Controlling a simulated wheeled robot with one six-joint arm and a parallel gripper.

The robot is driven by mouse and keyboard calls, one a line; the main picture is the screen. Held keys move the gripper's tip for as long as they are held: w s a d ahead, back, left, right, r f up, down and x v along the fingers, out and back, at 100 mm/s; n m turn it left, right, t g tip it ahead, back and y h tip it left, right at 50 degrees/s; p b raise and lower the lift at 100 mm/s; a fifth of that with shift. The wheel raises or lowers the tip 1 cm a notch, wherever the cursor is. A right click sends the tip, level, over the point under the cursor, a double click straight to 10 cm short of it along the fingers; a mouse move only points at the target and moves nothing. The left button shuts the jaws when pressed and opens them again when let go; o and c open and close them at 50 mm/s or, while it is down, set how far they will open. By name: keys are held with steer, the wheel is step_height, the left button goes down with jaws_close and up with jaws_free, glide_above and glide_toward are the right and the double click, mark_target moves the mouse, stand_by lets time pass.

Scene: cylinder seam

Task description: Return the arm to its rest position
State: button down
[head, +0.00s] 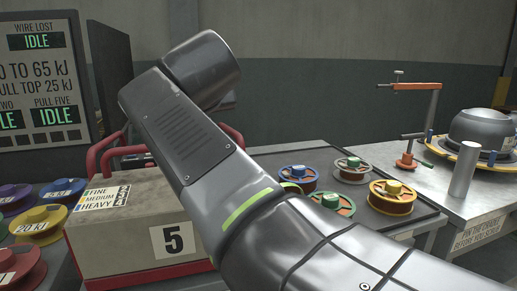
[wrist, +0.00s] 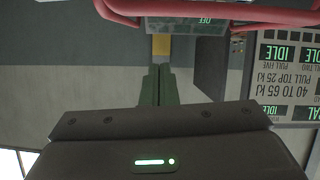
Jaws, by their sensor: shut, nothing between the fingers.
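My arm fills the middle of the head view, rising from the lower right to a bend near the top and folding over behind. My gripper is hidden there behind the arm. In the wrist view my gripper (wrist: 158,72) shows as two narrow fingers pressed together, shut and empty. The wrist picture is upside down. A yellow patch shows just beyond the fingertips, and nothing is seen touching them.
A grey box marked 5 (head: 130,228) with red handles stands close left of my arm. Several coloured spools (head: 38,225) lie at the left; more spools (head: 392,197) sit on a dark tray at right. A display screen (head: 40,80) is at left; it also shows in the wrist view (wrist: 290,85).

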steer(key=shift+w+a+f+b, duration=0.1)
steer(key=shift+w+f+b, duration=0.2)
steer(key=shift+f+b, duration=0.45)
steer(key=shift+w+a+f+b, duration=0.1)
steer(key=shift+w+f+b, duration=0.3)
steer(key=shift+f, duration=0.7)
steer(key=shift+w+a+f+b, duration=0.1)
steer(key=shift+w+f+b, duration=0.1)
steer(key=shift+f+b, duration=0.6)
steer(key=shift+f, duration=0.2)
steer(key=shift+r, duration=0.1)
